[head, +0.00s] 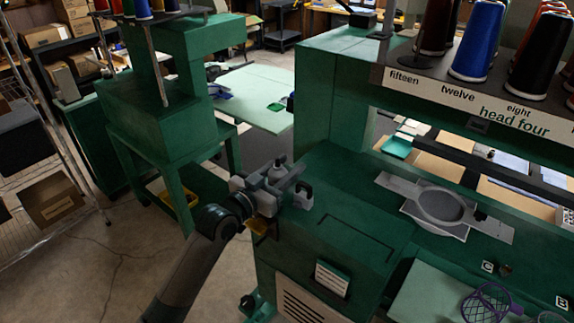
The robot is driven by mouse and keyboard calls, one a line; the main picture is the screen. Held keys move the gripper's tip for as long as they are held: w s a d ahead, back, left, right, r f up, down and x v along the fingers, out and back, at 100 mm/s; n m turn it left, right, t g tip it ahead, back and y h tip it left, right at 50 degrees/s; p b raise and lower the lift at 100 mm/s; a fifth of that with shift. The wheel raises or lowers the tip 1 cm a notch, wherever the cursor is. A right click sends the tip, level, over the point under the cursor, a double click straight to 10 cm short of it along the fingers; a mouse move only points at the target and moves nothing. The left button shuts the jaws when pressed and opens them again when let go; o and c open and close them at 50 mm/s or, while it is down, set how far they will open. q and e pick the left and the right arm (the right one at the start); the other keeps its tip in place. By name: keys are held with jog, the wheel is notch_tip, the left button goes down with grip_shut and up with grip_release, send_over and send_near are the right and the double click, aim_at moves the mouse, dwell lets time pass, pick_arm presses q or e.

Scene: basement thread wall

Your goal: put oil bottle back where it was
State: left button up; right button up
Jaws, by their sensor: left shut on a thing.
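My left gripper (287,185) comes in from the lower left and is at the left end of the green machine's top. It is shut on a small grey thing with a narrow top, which appears to be the oil bottle (278,172). The bottle looks roughly upright and is partly hidden by the gripper. I cannot tell whether its base touches the green surface. My right gripper is not in view.
The green machine (345,220) carries a grey round hoop frame (440,207) at right. Thread cones (477,42) stand on a rack above. Another green machine (150,110) stands at left, with open floor (100,265) in front.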

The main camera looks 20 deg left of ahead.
aim_at(272, 180)
pick_arm(q)
jog(key=shift+f, duration=0.1)
jog(key=o, duration=1.1)
jog(key=b+v, duration=0.3)
jog(key=v, duration=0.7)
jog(key=shift+s+a, duration=0.15)
jog(key=shift+s, duration=0.25)
jog(key=shift+s+a, duration=0.2)
jog(key=shift+s, duration=0.3)
